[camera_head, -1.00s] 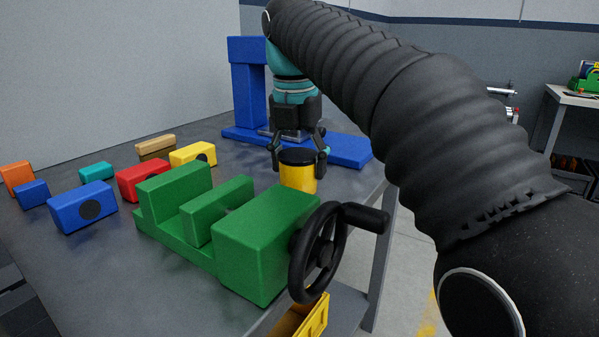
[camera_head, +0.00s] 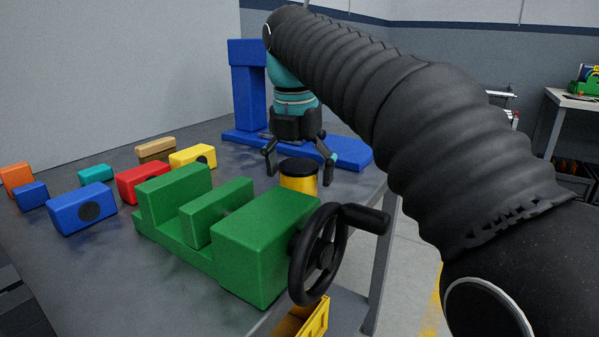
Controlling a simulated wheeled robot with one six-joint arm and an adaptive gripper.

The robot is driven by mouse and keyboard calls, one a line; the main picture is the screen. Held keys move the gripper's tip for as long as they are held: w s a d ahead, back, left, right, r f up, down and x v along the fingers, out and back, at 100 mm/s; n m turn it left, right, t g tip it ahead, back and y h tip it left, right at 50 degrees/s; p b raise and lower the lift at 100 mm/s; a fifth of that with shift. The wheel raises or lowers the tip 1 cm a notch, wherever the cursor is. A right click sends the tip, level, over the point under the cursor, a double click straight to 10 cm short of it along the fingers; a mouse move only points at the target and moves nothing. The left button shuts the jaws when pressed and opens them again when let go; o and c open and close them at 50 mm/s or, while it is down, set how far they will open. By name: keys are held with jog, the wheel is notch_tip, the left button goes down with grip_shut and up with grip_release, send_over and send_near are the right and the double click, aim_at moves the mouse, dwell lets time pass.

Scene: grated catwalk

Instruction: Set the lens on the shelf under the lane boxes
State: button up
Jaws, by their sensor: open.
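A short yellow cylinder with a black top (camera_head: 299,181) is upright beyond the green vise, near the right edge of the table; it may be the lens, but I cannot tell for sure. The vise hides its foot. My gripper (camera_head: 300,161) points down over it, with its fingers spread wide on either side and space between them and the cylinder. I cannot make out a shelf marked as such; a grey surface (camera_head: 347,310) shows low under the table, beside a yellow bin (camera_head: 314,320).
The green vise (camera_head: 262,250) with its black handwheel (camera_head: 318,255) stands in front. Several coloured blocks, including a blue one (camera_head: 82,208) and a red one (camera_head: 143,181), fill the left. A blue stand (camera_head: 248,90) rises behind my gripper.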

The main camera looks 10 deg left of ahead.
aim_at(297, 166)
jog(key=shift+s+a+r+p, duration=0.1)
jog(key=shift+s+r+p, duration=0.1)
jog(key=shift+r, duration=1.05)
jog(key=shift+s+d+r+p, duration=0.1)
jog(key=shift+r+p, duration=0.05)
jog(key=shift+r, duration=1.15)
jog(key=shift+s+a+r+p, duration=0.1)
jog(key=shift+s+r+p, duration=0.1)
jog(key=shift+r, duration=1.05)
